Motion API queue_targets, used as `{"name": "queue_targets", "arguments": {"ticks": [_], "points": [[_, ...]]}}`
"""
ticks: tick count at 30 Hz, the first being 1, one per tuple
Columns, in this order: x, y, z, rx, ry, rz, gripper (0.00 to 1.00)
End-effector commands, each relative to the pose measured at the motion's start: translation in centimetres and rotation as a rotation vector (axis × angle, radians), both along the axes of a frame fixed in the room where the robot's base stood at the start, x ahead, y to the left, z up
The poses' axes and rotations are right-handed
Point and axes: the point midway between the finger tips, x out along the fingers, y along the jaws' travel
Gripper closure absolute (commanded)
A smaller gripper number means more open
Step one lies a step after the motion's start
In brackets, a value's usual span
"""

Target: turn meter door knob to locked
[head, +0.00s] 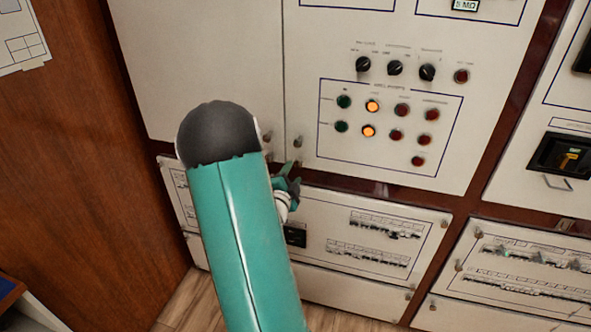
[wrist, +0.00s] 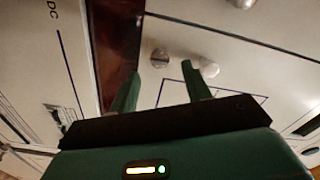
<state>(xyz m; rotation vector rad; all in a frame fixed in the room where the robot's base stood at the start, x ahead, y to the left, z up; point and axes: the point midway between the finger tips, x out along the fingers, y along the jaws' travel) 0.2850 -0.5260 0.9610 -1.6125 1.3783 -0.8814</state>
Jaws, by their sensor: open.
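My gripper (head: 288,180) is at the lower edge of the upper white cabinet, partly hidden behind my teal arm. In the wrist view its two green fingers stand apart with nothing between them (wrist: 161,72). A small round metal knob (wrist: 160,57) shows beyond the fingertips, between them in the picture, and I see no contact. Another knob (wrist: 208,68) is beside the right fingertip. In the head view, small metal knobs (head: 298,141) sit along the seam between two upper panels. No label shows which one is the meter door knob, and its locked position cannot be read.
A panel with black rotary knobs (head: 395,68) and lit orange lamps (head: 372,106) is to the right. Lower breaker panels (head: 340,270) are below my gripper. A brown wooden wall (head: 100,150) stands at left. Some wooden floor (head: 190,305) shows at the bottom.

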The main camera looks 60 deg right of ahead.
Motion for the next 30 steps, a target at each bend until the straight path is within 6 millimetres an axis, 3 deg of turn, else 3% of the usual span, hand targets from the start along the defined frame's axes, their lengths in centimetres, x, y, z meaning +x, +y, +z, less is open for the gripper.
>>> {"name": "queue_targets", "arguments": {"ticks": [6, 12, 18, 30], "points": [[-0.7, 5.1, 0.0, 0.001, 0.0, 0.004, 0.52], [-1.3, 8.3, 0.0, 0.0, 0.0, 0.001, 0.52], [-1.5, 9.4, 0.0, -0.001, -0.001, 0.0, 0.52], [-1.5, 9.4, 0.0, -0.001, 0.0, 0.0, 0.52]]}}
